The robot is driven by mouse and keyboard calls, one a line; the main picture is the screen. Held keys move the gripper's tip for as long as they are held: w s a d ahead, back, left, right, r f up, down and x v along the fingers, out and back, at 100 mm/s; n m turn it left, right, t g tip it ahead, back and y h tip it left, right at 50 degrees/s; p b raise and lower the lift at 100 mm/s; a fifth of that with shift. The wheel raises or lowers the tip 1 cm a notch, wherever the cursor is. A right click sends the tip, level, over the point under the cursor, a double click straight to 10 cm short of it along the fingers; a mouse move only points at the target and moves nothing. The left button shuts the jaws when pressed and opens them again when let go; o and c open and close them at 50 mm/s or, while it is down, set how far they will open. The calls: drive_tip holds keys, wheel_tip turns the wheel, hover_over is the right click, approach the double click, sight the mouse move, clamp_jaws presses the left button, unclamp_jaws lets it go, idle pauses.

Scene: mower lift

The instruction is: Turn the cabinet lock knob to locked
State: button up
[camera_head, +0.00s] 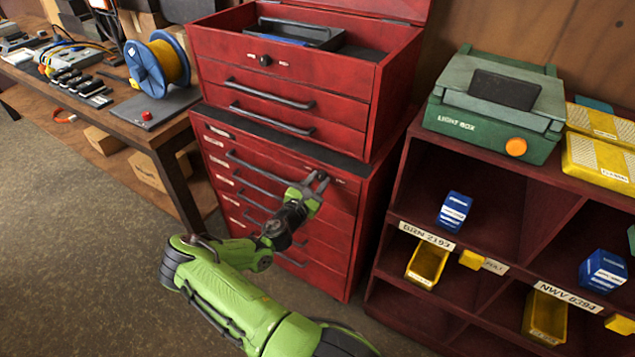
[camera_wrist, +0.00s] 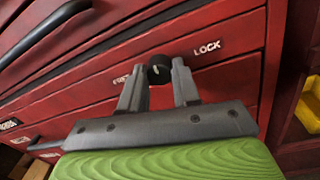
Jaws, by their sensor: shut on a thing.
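The red lower cabinet (camera_head: 325,256) has several drawers. Its black lock knob (camera_wrist: 159,75) is on the top front, between a left label that is partly covered and reads like FREE (camera_wrist: 122,80) and a LOCK label (camera_wrist: 207,48) to the right. My gripper (camera_wrist: 161,70) is shut on the knob, one grey finger on each side. My gripper also shows in the head view (camera_head: 318,180), at the upper right of the cabinet front. There the knob is hidden by the fingers. I cannot tell which label the knob points to.
A red upper chest (camera_head: 340,104) with its own black knob (camera_head: 265,60) stands on the cabinet. Bar handles (camera_wrist: 45,30) stick out left of my gripper. A shelf unit (camera_head: 400,205) with bins stands close on the right. A workbench (camera_head: 105,105) is at left. Open floor lies front left.

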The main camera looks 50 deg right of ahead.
drive_tip(key=shift+m, duration=0.4)
drive_tip(key=m+b, duration=0.2)
drive_tip(key=m, duration=0.1)
drive_tip(key=shift+f+m, duration=0.15)
drive_tip(key=shift+m, duration=0.25)
drive_tip(key=m+b, duration=0.2)
drive_tip(key=m, duration=0.2)
drive_tip(key=shift+f+m+b, duration=0.1)
drive_tip(key=shift+m+b, duration=0.2)
drive_tip(key=shift+b, duration=0.1)
drive_tip(key=m+b, duration=0.4)
drive_tip(key=m, duration=0.1)
drive_tip(key=shift+f+m+g+h, duration=0.1)
drive_tip(key=shift+m+g+h, duration=0.2)
drive_tip(key=m+b, duration=0.3)
drive_tip(key=shift+m, duration=0.5)
drive_tip(key=o, duration=1.1)
drive_tip(key=shift+r, duration=0.2)
drive_tip(key=shift+c, duration=0.2)
drive_tip(key=shift+a, duration=0.1)
drive_tip(key=s+a+p, duration=0.1)
drive_tip(key=a, duration=1.4)
drive_tip(key=shift+s+a+f, duration=0.2)
drive_tip(key=shift+a+f, duration=0.05)
drive_tip(key=shift+f, duration=0.15)
